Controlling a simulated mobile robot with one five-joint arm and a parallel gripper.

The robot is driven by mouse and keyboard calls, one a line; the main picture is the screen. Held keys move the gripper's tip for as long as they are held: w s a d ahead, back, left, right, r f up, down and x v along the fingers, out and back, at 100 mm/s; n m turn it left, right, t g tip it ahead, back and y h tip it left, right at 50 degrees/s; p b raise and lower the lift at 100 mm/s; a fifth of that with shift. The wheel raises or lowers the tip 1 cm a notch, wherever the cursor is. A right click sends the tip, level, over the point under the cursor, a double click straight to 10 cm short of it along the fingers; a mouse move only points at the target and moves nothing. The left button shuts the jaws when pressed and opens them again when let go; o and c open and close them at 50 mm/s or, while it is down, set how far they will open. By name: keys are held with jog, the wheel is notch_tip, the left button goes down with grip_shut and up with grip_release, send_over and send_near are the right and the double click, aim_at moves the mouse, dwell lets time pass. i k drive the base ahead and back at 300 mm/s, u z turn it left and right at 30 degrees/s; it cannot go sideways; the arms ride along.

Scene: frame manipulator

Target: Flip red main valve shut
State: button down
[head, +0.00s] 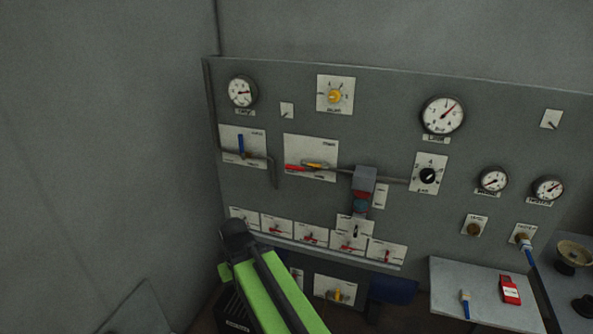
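A lever valve with a red handle (295,168) sits on a white plate (311,148) in the upper middle of the grey panel. Its handle lies about level, pointing left, nearly in line with the pipe that runs off to the right. A yellowish part (315,165) is just right of the red handle. The plate's lettering is too small to read. My green and black arm rises from the bottom of the head view, its dark end well below and left of this valve. I cannot make out my gripper's fingers.
A blue lever valve (241,144) is left of the red one. A row of small plates with red levers (312,237) runs below. A grey block (364,179) sits on the pipe. Gauges and knobs line the panel. A shelf (480,280) at lower right holds a red device (510,290).

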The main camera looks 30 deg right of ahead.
aim_at(287, 166)
jog(key=u, duration=0.2)
jog(key=i, duration=0.9)
jog(key=u, duration=0.6)
